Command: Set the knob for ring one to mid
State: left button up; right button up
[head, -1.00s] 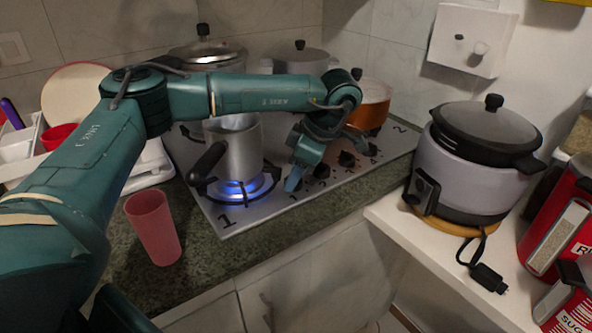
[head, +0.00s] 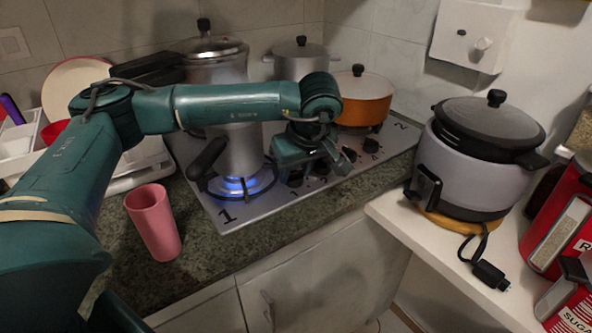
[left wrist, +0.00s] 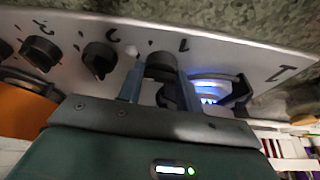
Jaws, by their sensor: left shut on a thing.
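The grey hob (head: 240,212) has a row of black knobs along its front edge. Ring one (head: 238,189), by the large "1", burns blue under a silver pot (head: 240,150); the flame also shows in the left wrist view (left wrist: 207,93). My left gripper (head: 297,178) is at the knob closest to ring one. In the left wrist view its fingers (left wrist: 158,88) stand on both sides of this dark knob (left wrist: 161,66), shut on it. The gripper hides part of the knob, and I cannot read its setting. My right gripper is not in view.
An orange pot (head: 362,105) and tall steel pots (head: 215,70) stand behind the arm. A pink cup (head: 153,222) stands on the counter at the left. A rice cooker (head: 470,165) sits on the white shelf (head: 415,232) at the right. Other knobs (head: 348,154) are close beside the gripper.

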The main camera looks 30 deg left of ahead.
pick_arm(q)
jog(key=shift+m, duration=0.5)
jog(key=o, duration=1)
jog(key=shift+r, duration=0.1)
jog(key=v, duration=1.3)
jog(key=shift+s, duration=0.15)
